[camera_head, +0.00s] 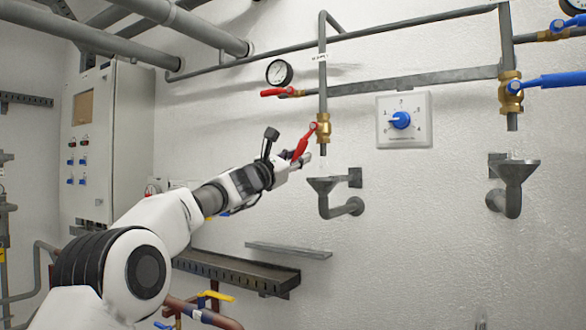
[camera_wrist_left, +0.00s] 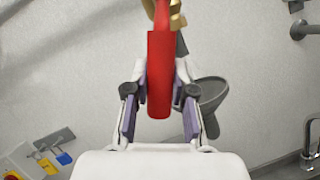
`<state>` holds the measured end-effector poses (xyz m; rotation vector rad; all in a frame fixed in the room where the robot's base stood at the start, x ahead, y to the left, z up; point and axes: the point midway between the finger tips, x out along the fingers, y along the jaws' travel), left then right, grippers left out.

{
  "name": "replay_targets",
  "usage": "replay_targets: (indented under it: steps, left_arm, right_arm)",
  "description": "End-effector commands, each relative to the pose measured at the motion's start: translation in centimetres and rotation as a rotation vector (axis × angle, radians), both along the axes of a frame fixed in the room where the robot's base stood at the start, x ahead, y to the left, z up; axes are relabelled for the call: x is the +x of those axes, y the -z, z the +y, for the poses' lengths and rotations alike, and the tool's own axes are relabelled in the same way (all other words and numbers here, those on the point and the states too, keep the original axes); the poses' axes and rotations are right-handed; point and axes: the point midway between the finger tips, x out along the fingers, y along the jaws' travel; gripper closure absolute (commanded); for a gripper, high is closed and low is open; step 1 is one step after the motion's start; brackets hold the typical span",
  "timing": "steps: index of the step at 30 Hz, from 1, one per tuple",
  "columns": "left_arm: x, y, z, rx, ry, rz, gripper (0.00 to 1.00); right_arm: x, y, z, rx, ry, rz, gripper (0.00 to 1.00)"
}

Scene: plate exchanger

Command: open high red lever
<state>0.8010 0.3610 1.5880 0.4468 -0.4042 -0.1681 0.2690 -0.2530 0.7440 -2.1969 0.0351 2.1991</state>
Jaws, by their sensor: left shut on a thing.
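A red lever (camera_head: 303,143) on a brass valve (camera_head: 323,128) slants down and left from the vertical pipe. My left gripper (camera_head: 300,160) is at the lower end of this lever. In the left wrist view the lever (camera_wrist_left: 160,75) stands between the two fingers of my left gripper (camera_wrist_left: 160,112), which is shut on it. A second red lever (camera_head: 276,92) sits higher, beside the round gauge (camera_head: 279,73), and lies nearly level. My left gripper is apart from that one. My right gripper is not in view.
A grey drain funnel (camera_head: 325,185) is just below the valve and also shows in the left wrist view (camera_wrist_left: 211,93). A dial plate (camera_head: 404,120) with a blue knob is to the right. A blue lever (camera_head: 556,81) is at far right. A control cabinet (camera_head: 108,140) stands left.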

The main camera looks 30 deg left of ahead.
Motion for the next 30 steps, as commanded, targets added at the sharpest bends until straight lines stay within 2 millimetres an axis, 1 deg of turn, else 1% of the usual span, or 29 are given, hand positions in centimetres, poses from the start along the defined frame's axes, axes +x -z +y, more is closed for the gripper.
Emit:
replay_targets:
  steps: [1,6,20,21,23,30]
  left_arm:
    - [0.09,0.73,-0.23,-0.017,0.001,0.005,1.0]
    - [0.08,0.67,-0.5,-0.06,0.0,0.009,1.0]
    - [0.07,0.51,-0.6,-0.074,-0.001,0.011,1.0]
    - [0.07,0.5,-0.6,-0.074,-0.001,0.011,0.69]
    - [0.07,0.48,-0.58,-0.074,0.0,0.01,0.49]
    - [0.01,0.35,-0.56,-0.075,0.0,0.009,0.49]
  right_arm:
    - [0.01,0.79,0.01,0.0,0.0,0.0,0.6]
    - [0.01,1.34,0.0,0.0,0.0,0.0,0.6]
    - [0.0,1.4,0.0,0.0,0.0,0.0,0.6]
    - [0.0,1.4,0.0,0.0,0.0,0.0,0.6]
    - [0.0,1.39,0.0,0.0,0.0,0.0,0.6]
    - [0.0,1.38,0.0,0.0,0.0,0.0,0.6]
